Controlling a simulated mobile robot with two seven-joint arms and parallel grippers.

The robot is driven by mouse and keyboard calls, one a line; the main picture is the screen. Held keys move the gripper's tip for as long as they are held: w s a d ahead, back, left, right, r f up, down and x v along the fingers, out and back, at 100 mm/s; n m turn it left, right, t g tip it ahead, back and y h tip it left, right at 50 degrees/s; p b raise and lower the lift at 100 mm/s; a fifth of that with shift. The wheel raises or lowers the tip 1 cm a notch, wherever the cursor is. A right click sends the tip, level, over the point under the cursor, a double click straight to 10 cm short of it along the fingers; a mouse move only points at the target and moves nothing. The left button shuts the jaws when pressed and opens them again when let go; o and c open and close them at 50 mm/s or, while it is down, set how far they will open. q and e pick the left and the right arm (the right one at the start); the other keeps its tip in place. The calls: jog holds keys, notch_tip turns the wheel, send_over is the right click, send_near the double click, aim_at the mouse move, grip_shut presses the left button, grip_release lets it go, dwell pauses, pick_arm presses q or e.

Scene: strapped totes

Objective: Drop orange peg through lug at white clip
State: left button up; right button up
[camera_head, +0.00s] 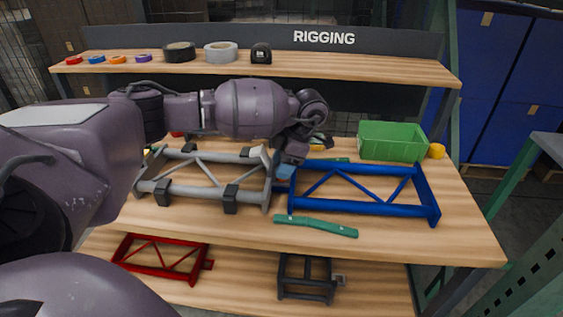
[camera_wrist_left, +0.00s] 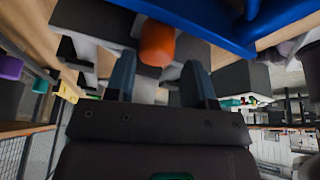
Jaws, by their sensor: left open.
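My left gripper (camera_head: 286,170) reaches down between the grey truss frame (camera_head: 205,157) and the blue truss frame (camera_head: 365,207), where the two ends meet. In the left wrist view, its two fingers (camera_wrist_left: 160,82) are apart. The orange peg (camera_wrist_left: 158,43) shows just beyond the fingertips, roughly between them, beside grey parts and near the blue frame (camera_wrist_left: 215,22). I cannot tell whether the peg sits in a lug. The peg is hidden in the head view. A small whitish piece (camera_head: 256,151) on the grey frame's far right corner may be the white clip. My right gripper is out of view.
A green bin (camera_head: 392,141) and a yellow-orange object (camera_head: 437,151) stand at the back right. A green bar (camera_head: 316,226) lies at the front. Tapes line the upper shelf (camera_head: 330,68). A red frame (camera_head: 162,257) and dark frame (camera_head: 305,278) are below. The right bench end is clear.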

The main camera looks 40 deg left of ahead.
pick_arm(q)
jog(key=f, duration=0.3)
jog(key=shift+s, duration=0.3)
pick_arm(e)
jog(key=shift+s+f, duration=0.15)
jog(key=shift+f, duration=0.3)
pick_arm(q)
jog(key=v, duration=0.4)
jog(key=w+p+v, duration=0.1)
jog(key=v, duration=0.1)
jog(key=shift+a, duration=0.25)
notch_tip(320, 180, up, 7)
jog(key=d, duration=0.1)
jog(key=shift+w+d+r+p, duration=0.15)
jog(key=shift+w+d+p, duration=0.25)
jog(key=shift+w+p, duration=0.05)
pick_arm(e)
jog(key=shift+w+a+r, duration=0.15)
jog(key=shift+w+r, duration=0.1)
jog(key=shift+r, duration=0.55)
